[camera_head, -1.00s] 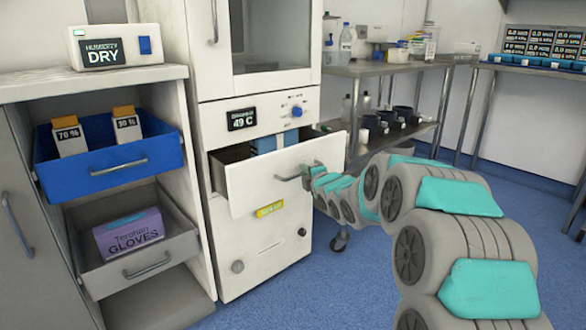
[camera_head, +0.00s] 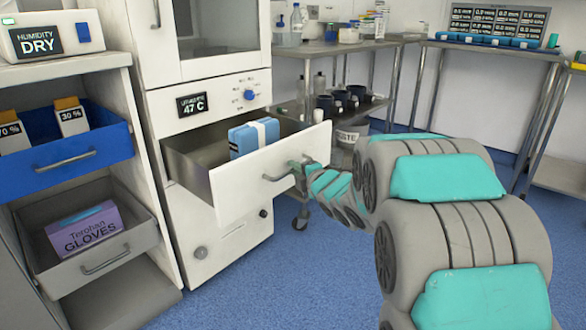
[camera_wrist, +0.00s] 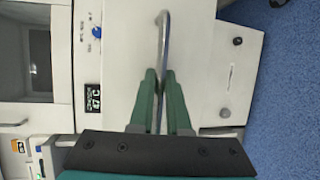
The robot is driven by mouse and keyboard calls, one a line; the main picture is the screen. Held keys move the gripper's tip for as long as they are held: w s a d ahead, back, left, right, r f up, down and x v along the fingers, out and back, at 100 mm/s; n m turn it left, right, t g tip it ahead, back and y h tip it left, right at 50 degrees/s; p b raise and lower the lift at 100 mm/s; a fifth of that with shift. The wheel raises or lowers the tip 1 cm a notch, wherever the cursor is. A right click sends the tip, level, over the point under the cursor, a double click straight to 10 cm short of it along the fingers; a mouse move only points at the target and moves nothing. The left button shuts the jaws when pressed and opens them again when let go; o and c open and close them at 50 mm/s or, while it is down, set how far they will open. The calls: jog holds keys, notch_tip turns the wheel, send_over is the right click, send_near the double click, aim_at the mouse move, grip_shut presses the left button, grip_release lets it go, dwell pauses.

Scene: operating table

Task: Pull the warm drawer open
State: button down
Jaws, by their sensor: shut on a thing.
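The warm drawer (camera_head: 243,187) stands pulled well out of the white cabinet, below the display (camera_head: 193,104) that reads 47 C. Inside it lies a blue pack with a white band (camera_head: 254,138). My gripper (camera_head: 300,166) is at the bar handle (camera_head: 277,177) on the drawer's front, partly hidden by my own arm in the head view. In the wrist view, the green fingers of my gripper (camera_wrist: 160,80) are shut on the metal handle (camera_wrist: 163,35), one on each side of it.
A blue drawer (camera_head: 75,165) with two boxes and a grey drawer with a gloves box (camera_head: 84,230) stand open at left. A steel trolley (camera_head: 345,48) with bottles and dark cups is behind the drawer. Blue floor (camera_head: 270,275) is clear in front.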

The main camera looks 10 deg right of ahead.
jog(key=shift+f, duration=0.15)
jog(key=c, duration=1.2)
grip_release()
jog(key=shift+o, duration=0.2)
jog(key=p+v, duration=0.1)
jog(key=v, duration=0.6)
jog(key=shift+s, duration=0.35)
jog(key=shift+d, duration=0.1)
